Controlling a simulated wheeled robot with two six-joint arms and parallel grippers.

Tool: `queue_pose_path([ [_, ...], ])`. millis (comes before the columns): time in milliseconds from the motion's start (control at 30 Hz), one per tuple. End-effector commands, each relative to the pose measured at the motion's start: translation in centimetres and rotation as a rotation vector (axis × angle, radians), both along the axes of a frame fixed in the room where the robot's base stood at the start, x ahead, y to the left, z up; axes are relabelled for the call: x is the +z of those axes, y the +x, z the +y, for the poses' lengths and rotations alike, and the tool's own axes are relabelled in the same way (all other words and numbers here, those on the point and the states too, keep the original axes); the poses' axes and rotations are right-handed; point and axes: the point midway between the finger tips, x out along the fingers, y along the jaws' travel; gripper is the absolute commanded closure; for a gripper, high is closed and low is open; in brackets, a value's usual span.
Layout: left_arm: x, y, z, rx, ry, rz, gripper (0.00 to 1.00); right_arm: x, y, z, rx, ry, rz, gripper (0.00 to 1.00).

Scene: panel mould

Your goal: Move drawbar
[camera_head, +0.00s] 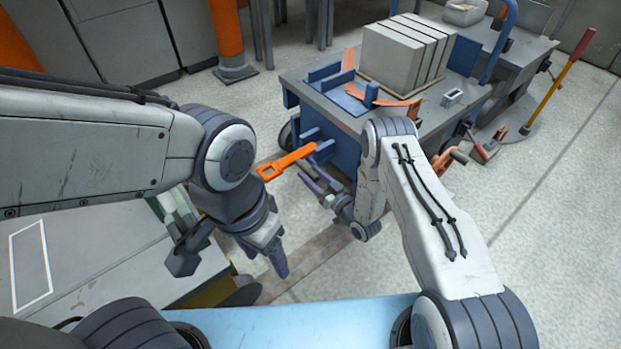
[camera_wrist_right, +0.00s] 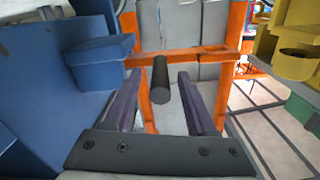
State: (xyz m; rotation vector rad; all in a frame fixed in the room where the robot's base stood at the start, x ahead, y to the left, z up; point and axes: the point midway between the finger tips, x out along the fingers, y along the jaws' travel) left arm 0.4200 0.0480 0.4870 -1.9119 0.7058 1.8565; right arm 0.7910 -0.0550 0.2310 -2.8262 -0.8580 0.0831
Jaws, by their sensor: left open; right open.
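The orange drawbar (camera_head: 288,162) sticks out to the left from the blue cart (camera_head: 345,148) in the head view. It has a loop at its outer end. My right gripper (camera_head: 314,178) is open beside the cart, just below the drawbar in the picture. In the right wrist view its two fingers are apart. An orange frame (camera_wrist_right: 185,57) and a dark cylinder (camera_wrist_right: 161,82) show ahead, between the fingers; I cannot tell whether they belong to the drawbar or whether anything is touched. My left gripper (camera_head: 275,258) is open and empty, left of and below the drawbar.
Grey blocks (camera_head: 406,52) stand on the cart's top. A workbench (camera_head: 510,75) and a red-and-yellow pole (camera_head: 558,85) are behind at the right. An orange post (camera_head: 227,32) stands at the back left.

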Motion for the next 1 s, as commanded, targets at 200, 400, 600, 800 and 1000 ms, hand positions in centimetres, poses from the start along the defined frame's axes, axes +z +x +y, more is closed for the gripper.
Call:
queue_pose_path([
  [200,-0.29,0.0,0.0,0.0,0.0,0.0,0.38,0.04,0.5,0.36,0.0,0.001,0.002,0.43],
  [400,-0.27,0.0,0.0,0.0,0.0,0.0,0.38,0.05,0.49,0.34,0.0,0.001,0.002,0.62],
  [600,-0.27,0.0,0.0,0.0,0.0,0.0,0.38,0.04,0.47,0.34,0.0,0.0,0.001,1.0],
  [800,-0.27,0.0,0.0,0.0,0.0,0.0,0.38,0.03,0.45,0.34,0.0,0.0,0.001,1.0],
  [1000,-0.27,0.0,0.0,0.0,0.0,0.0,0.38,0.02,0.43,0.33,0.0,0.001,0.002,1.0],
])
